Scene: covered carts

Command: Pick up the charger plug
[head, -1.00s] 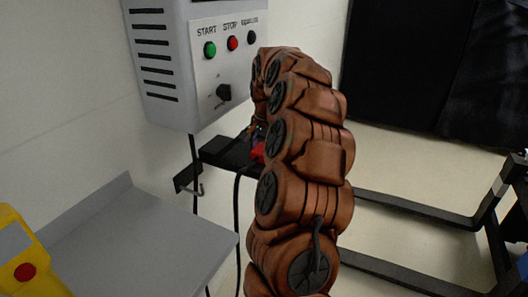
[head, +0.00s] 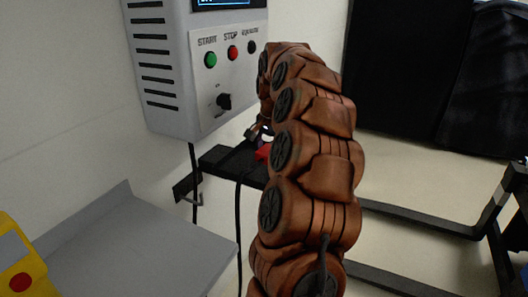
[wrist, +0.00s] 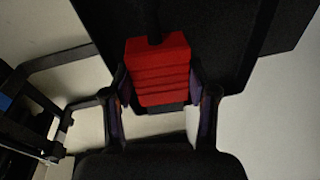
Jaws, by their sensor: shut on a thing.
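The charger plug is a red ribbed block (wrist: 160,72) with a black cable at its far end, in the middle of the wrist view. My gripper (wrist: 158,92) has one finger against each side of it and is shut on it. In the head view a bit of the red plug (head: 263,152) shows beside my brown arm, next to my gripper (head: 257,132), which is mostly hidden by the arm. A black bracket or shelf (head: 222,160) lies just behind and left of the plug. I cannot tell whether the plug still touches it.
A grey control box (head: 165,75) with START and STOP buttons hangs on the wall above left. A grey shelf (head: 140,250) and a yellow device (head: 18,262) are at lower left. A black frame (head: 420,220) and dark cover (head: 410,70) stand at right.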

